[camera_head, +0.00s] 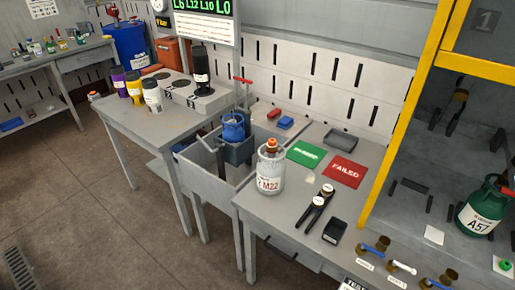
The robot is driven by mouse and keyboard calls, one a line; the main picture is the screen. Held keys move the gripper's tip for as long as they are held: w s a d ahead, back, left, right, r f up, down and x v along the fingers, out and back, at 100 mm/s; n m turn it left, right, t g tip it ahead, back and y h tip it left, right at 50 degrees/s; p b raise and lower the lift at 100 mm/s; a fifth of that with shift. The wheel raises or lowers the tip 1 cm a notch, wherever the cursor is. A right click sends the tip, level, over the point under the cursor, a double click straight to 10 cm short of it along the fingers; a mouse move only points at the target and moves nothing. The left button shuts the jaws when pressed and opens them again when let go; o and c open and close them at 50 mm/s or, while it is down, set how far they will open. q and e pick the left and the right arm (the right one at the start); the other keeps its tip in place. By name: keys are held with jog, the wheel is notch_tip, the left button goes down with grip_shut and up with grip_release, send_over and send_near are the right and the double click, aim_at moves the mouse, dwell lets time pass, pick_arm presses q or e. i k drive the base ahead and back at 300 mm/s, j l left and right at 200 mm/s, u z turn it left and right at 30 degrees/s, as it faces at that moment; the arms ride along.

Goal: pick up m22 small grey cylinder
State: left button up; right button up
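The small grey cylinder labelled M22 (270,170) stands upright on the grey workbench (265,212), near the bench's left end. It has a pale grey body, a white label with red and dark print, and an orange-brown valve on top. Nothing is holding it. Neither of my grippers shows in the head view.
A green mat (306,153) and a red FAILED mat (344,170) lie right of the cylinder. A black tool (317,208) and a black box (335,230) lie in front. A blue cylinder (233,127) sits in the sunken grey bay. A yellow frame (408,105) bounds the right.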

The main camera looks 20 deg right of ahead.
aim_at(271, 168)
jog(key=i+j+z, duration=0.15)
jog(key=z, duration=0.3)
jog(key=i+j+z, duration=0.1)
jog(key=j+z, duration=0.2)
jog(key=z, duration=0.15)
